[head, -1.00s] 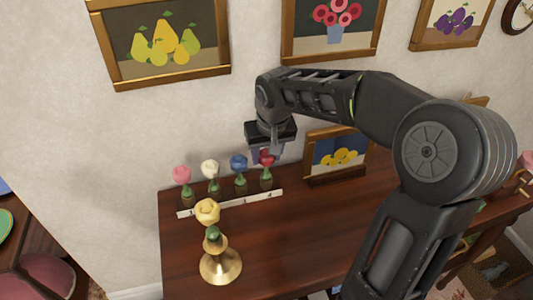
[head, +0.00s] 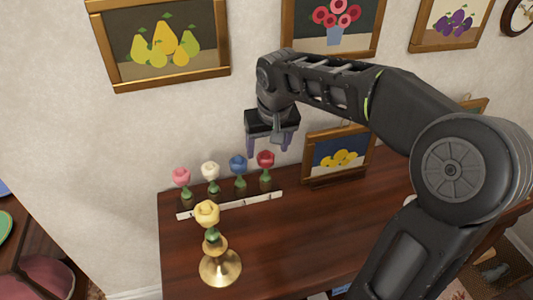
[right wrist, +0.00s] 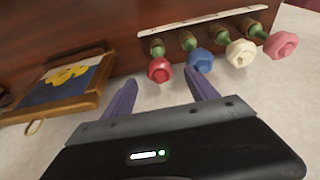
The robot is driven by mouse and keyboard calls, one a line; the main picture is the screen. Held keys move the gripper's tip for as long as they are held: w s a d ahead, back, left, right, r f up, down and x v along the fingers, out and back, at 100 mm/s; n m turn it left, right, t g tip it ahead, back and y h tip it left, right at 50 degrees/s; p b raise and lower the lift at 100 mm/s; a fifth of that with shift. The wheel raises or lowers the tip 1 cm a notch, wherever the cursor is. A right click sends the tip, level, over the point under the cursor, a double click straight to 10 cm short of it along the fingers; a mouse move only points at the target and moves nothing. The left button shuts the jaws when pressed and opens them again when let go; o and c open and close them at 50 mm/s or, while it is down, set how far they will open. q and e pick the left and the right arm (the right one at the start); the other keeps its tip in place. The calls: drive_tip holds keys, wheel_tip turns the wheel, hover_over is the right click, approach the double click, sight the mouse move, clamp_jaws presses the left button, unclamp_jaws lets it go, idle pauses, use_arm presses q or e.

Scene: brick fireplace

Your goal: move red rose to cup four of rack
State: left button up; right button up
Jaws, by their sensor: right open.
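The red rose (head: 265,159) stands upright in the rightmost cup of the rack (head: 230,205) in the head view. Left of it in the rack stand a blue rose (head: 238,164), a white rose (head: 211,171) and a pink rose (head: 181,176). My right gripper (head: 271,150) is open and empty, raised above the red rose and apart from it. In the right wrist view, the red rose (right wrist: 159,70) shows beyond and between the open fingers (right wrist: 160,88). My left gripper is not in view.
A yellow rose (head: 207,213) stands in a brass holder (head: 220,267) in front of the rack. A framed lemon picture (head: 338,154) leans by the wall right of the rack. The wall is close behind.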

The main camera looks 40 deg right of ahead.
drive_tip(key=v, duration=0.3)
drive_tip(key=shift+r, duration=0.1)
drive_tip(key=shift+s, duration=0.1)
idle(0.8)
